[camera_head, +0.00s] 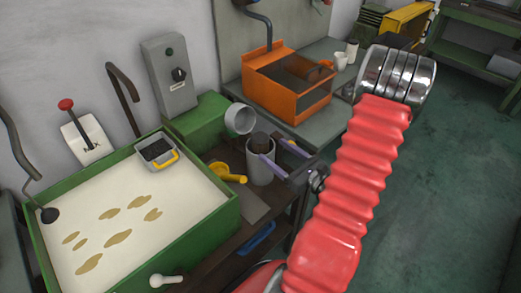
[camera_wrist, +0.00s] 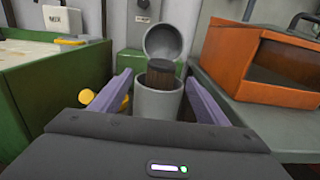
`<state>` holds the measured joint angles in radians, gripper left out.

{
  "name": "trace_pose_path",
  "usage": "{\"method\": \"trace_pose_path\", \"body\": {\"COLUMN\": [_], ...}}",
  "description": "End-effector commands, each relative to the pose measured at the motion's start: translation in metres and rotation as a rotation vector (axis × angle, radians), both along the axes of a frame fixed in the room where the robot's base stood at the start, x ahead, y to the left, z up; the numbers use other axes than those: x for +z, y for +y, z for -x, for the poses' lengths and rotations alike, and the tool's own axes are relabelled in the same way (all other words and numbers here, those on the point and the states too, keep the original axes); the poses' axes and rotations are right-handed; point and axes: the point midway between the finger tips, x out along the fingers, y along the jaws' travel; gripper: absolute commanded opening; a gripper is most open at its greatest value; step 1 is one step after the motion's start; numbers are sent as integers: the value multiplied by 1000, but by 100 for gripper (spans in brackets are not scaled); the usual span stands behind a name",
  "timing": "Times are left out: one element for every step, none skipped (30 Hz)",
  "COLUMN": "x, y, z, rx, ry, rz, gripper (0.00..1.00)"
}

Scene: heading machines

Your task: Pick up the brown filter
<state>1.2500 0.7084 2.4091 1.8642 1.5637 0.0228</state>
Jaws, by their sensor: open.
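The brown filter (camera_head: 261,142) stands upright in a grey cylindrical canister (camera_head: 260,168), with its top showing above the rim. In the wrist view the filter (camera_wrist: 161,73) sits in the canister (camera_wrist: 158,101), and its lower part is hidden inside. A round grey lid or cup (camera_wrist: 167,41) is tilted open behind it; it also shows in the head view (camera_head: 240,119). My gripper (camera_wrist: 160,88) is open, with one purple finger on each side of the canister. I cannot tell whether the fingers touch it. In the head view the gripper (camera_head: 274,154) comes from the right.
A green tub (camera_head: 205,233) of pale liquid with brownish patches stands to the left. A yellow part (camera_head: 228,173) lies left of the canister. An orange box (camera_head: 262,82) stands on the grey bench (camera_head: 312,131) behind right. A grey switch box (camera_head: 168,72) is behind.

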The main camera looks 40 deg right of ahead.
Motion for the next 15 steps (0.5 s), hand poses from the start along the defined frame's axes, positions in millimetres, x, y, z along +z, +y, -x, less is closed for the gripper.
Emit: {"method": "trace_pose_path", "body": {"x": [0,0,0,0,0,0,0,0,0,0,0,0,0,0,0], "y": [1,1,1,1,1,1,1,1,1,1,1,1,1,1,1], "z": [-6,-10,-14,-17,-20,-23,-26,-27,-29,-29,-30,-30,-30,-30,-30], "rx": [3,4,3,3,3,3,2,2,2,1,1,1,1,1,1], "ry": [0,0,0,0,0,0,0,0,0,0,0,0,0,0,0], "rz": [0,0,0,0,0,0,0,0,0,0,-1,-1,-1,-1,-1], "gripper": [68,68,68,68,68,68,68,68,68,68,68,68,68,68,68]}}
